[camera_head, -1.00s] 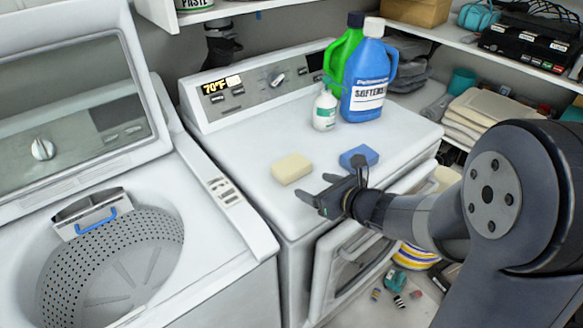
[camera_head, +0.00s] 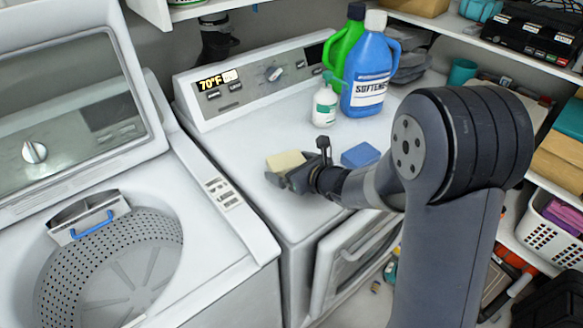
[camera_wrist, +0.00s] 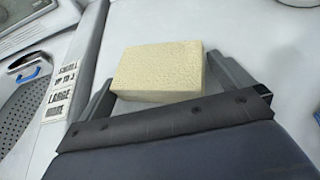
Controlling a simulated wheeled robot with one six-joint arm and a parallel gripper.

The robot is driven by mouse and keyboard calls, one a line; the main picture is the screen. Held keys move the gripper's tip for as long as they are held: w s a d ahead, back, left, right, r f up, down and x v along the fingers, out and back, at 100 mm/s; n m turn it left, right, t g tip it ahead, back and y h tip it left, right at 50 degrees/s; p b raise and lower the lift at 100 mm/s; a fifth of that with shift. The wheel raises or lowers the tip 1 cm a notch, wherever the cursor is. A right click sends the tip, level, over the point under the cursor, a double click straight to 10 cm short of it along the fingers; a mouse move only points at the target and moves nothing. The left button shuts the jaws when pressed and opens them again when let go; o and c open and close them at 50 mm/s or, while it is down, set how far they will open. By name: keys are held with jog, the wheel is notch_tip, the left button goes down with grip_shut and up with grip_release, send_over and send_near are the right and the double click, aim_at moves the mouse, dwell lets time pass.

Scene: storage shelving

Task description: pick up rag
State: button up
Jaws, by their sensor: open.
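A cream sponge-like block (camera_head: 286,161) lies on the dryer top near its front edge; it is the soft item closest to my gripper, and I cannot tell if it is the rag. My gripper (camera_head: 290,178) is at its near side, partly hiding it. In the wrist view the cream block (camera_wrist: 160,68) lies between the two spread fingers of my gripper (camera_wrist: 162,75), which are open and not clamped on it. A blue block (camera_head: 360,155) lies to the right on the same surface, beside my wrist.
A white spray bottle (camera_head: 325,105), a blue softener jug (camera_head: 368,75) and a green jug (camera_head: 342,50) stand at the back of the dryer (camera_head: 250,135). The open washer (camera_head: 100,255) is at left. Shelves with a white basket (camera_head: 548,228) are at right.

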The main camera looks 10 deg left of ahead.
jog(key=shift+c, duration=0.3)
jog(key=c, duration=0.6)
